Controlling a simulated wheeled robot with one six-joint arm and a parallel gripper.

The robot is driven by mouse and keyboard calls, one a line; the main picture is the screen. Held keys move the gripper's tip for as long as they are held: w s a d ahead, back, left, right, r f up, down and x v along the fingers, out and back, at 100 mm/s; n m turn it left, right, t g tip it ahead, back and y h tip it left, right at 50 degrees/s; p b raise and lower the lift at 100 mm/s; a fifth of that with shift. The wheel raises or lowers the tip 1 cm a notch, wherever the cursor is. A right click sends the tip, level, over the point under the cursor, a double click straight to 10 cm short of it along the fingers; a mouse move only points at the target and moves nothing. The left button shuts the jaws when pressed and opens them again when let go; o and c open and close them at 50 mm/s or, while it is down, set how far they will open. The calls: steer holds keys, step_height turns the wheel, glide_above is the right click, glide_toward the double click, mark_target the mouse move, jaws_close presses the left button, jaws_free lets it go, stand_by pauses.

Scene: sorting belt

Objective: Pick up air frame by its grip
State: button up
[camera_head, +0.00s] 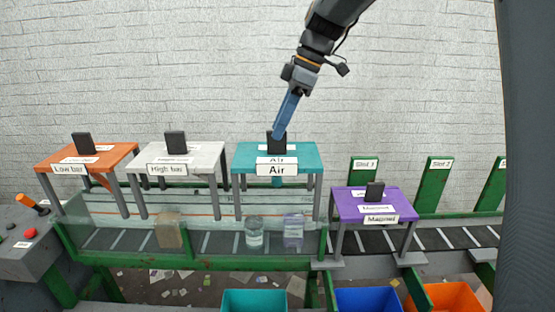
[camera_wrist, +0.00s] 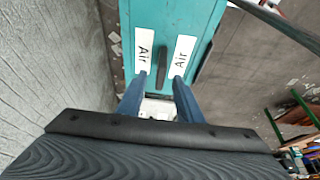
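The air frame (camera_head: 308,152) is a teal table-like frame with "Air" labels and grey legs, standing upright over the belt. Its grip (camera_head: 277,144) is a black upright block on its top. My gripper (camera_head: 279,133) reaches down from above, its blue fingers at the grip's upper part. In the wrist view, the air frame's teal top (camera_wrist: 200,14) lies ahead and the black grip (camera_wrist: 162,62) shows between the two fingertips (camera_wrist: 159,76). The fingers stand apart, with visible gaps to the grip. Whether the tips reach down beside it is hard to tell.
The white High bar frame (camera_head: 205,157) stands close to the left, the orange Low bar frame (camera_head: 115,153) beyond it. The purple Magnet frame (camera_head: 350,203) is lower right. A brown box (camera_head: 169,231), a glass jar (camera_head: 254,231) and a purplish clear item (camera_head: 293,230) sit on the belt behind a clear panel.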

mark_target(276, 159)
steer(key=shift+p+x, duration=0.35)
steer(key=shift+x, duration=1)
steer(key=shift+c, duration=0.5)
jaws_close()
